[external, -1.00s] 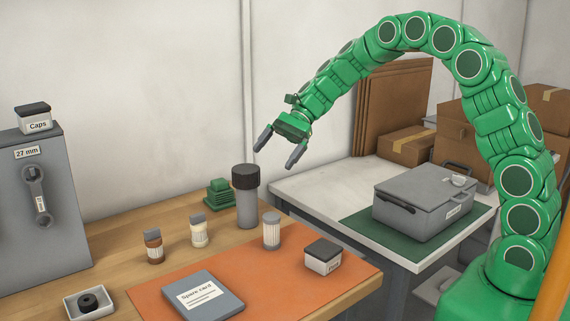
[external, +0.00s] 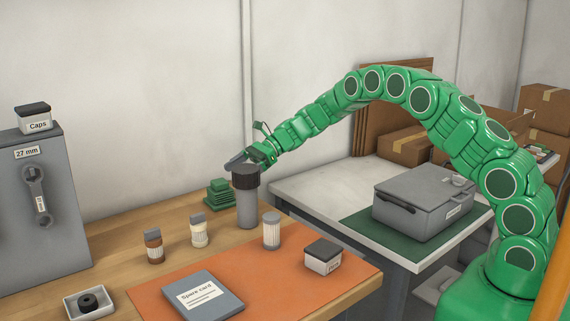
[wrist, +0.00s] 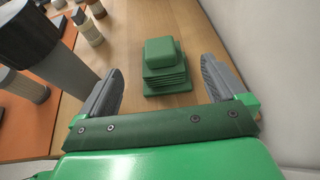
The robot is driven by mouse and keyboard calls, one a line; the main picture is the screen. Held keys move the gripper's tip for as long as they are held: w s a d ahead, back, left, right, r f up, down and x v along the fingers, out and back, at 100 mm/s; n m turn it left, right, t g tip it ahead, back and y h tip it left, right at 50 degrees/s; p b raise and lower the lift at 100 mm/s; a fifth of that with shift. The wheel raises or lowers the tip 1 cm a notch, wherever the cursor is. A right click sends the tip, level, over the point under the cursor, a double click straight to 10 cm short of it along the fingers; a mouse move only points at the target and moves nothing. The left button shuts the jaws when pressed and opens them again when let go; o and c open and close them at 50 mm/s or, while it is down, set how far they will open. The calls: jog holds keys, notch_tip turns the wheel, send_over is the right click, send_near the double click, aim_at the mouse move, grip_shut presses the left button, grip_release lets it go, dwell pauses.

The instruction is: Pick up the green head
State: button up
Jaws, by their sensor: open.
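The green head (external: 218,193) is a small ribbed, stepped block standing on the wooden bench, behind and left of the grey cylinder with the dark cap. In the wrist view the green head (wrist: 165,68) lies ahead, between my two fingers and apart from both. My gripper (external: 248,159) is open and empty. In the external view it shows just behind the top of the capped cylinder, above and to the right of the green head. In the wrist view both fingers of my gripper (wrist: 168,92) are spread wide.
The tall capped cylinder (external: 246,205) stands close by my gripper and also shows at left in the wrist view (wrist: 50,50). Small bottles (external: 199,232) stand nearer the front. The wall (wrist: 270,60) is close on the right in the wrist view. A grey case (external: 425,205) sits on the white table.

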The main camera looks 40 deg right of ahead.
aim_at(219, 181)
jog(key=shift+x, duration=3.9)
jog(key=shift+r, duration=0.1)
jog(key=c, duration=1.6)
